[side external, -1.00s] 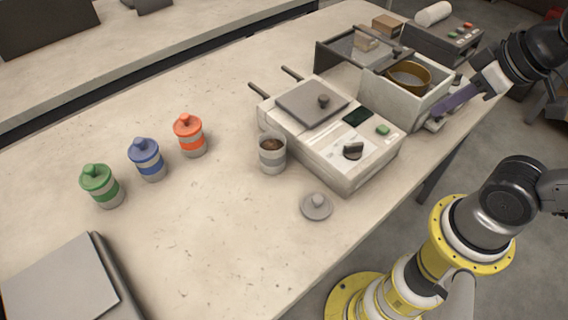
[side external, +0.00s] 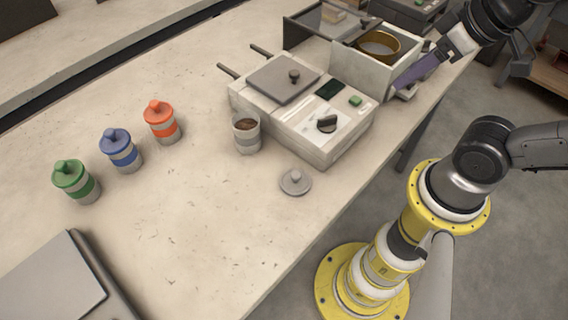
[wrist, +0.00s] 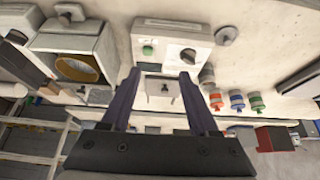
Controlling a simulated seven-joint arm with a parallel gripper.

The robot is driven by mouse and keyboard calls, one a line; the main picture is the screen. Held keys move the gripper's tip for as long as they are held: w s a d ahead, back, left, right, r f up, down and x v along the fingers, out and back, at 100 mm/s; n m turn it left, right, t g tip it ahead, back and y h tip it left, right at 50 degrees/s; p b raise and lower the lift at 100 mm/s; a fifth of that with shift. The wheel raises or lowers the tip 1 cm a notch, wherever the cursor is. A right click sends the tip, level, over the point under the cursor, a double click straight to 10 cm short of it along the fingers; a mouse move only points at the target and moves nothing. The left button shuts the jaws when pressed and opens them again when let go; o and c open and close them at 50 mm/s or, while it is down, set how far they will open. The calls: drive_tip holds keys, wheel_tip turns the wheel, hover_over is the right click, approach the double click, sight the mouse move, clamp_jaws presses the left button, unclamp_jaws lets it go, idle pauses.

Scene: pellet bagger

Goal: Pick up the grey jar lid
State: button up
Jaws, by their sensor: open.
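The grey jar lid (side external: 296,182), a round disc with a knob on top, lies on the table near its front edge, in front of the pellet machine. It also shows at the top right of the wrist view (wrist: 227,34). An uncovered jar (side external: 246,136) with dark contents stands up and left of it. My gripper (side external: 396,88) is at the upper right, beside the box with the gold ring, well away from the lid. In the wrist view my two dark purple fingers (wrist: 157,74) are spread apart with nothing held between them.
The white machine (side external: 305,105) with knob and green button stands between lid and box (side external: 362,68). Orange (side external: 161,122), blue (side external: 121,150) and green (side external: 76,182) lidded jars stand at left. A grey flat case (side external: 55,285) is front left. Table around the lid is clear.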

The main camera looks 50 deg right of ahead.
drive_tip(key=o, duration=0.5)
drive_tip(key=m+g, duration=0.6)
drive_tip(key=m, duration=0.3)
hover_over(296, 173)
wheel_tip(296, 173, down, 8)
wheel_tip(296, 173, down, 13)
drive_tip(key=shift+r, duration=0.1)
